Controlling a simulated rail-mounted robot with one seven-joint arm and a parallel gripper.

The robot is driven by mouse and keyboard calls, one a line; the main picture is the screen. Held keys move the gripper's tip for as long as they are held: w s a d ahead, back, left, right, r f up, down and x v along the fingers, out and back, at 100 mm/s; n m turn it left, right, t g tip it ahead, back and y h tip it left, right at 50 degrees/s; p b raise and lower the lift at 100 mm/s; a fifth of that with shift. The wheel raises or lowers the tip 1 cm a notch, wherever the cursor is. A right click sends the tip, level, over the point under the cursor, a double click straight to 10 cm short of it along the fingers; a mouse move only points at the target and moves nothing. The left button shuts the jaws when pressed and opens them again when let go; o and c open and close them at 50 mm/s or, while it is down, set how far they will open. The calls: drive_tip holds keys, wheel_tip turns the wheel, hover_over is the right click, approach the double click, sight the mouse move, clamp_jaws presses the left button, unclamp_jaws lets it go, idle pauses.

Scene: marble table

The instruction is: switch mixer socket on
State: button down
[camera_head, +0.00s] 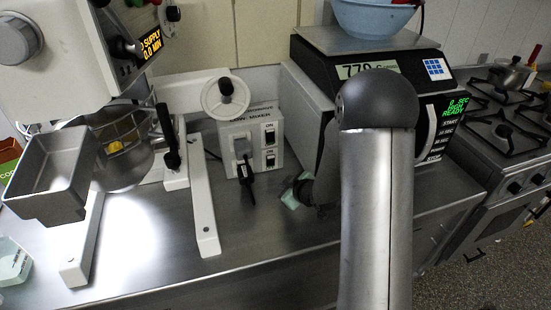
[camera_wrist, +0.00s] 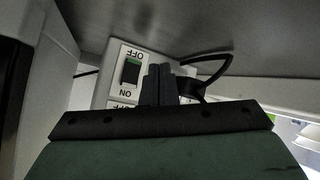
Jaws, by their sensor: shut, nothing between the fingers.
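The white socket box (camera_head: 262,140) stands on the metal counter, with two dark rocker switches, one above the other, marked ON and OFF. The lower switch (camera_head: 270,158) and upper switch (camera_head: 269,132) are clear in the head view. A grey plug (camera_head: 243,150) with a black lead sits left of them. The wrist view shows the box upside down, with one switch (camera_wrist: 131,71) showing green at its OFF-labelled end. My gripper (camera_wrist: 158,72) is shut and empty, its tips just right of this switch. I cannot tell whether they touch the box.
The mixer (camera_head: 60,65) and its white legs stand left of the box. The microwave (camera_head: 435,130), with a scale (camera_head: 375,65) and blue bowl (camera_head: 373,17) on top, is at right. A dark cable (camera_wrist: 205,72) loops beside my fingers. The front counter (camera_head: 150,245) has bare areas.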

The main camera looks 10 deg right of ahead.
drive_tip(key=shift+w+a+r+p, duration=0.1)
drive_tip(key=shift+w+r+p, duration=0.15)
drive_tip(key=shift+w, duration=0.3)
drive_tip(key=p, duration=0.3)
approach(270, 162)
drive_tip(key=shift+s+f+x, duration=0.15)
drive_tip(key=shift+f+x, duration=0.05)
drive_tip(key=shift+x, duration=1.05)
drive_tip(key=shift+s+f+x, duration=0.15)
drive_tip(key=shift+x, duration=1.05)
drive_tip(key=shift+w+a, duration=0.1)
drive_tip(key=shift+a, duration=0.1)
drive_tip(key=shift+w, duration=0.3)
drive_tip(key=shift+w+r, duration=0.1)
drive_tip(key=shift+w, duration=0.2)
drive_tip(key=shift+s+b, duration=0.55)
drive_tip(key=shift+s, duration=0.2)
drive_tip(key=shift+s, duration=0.1)
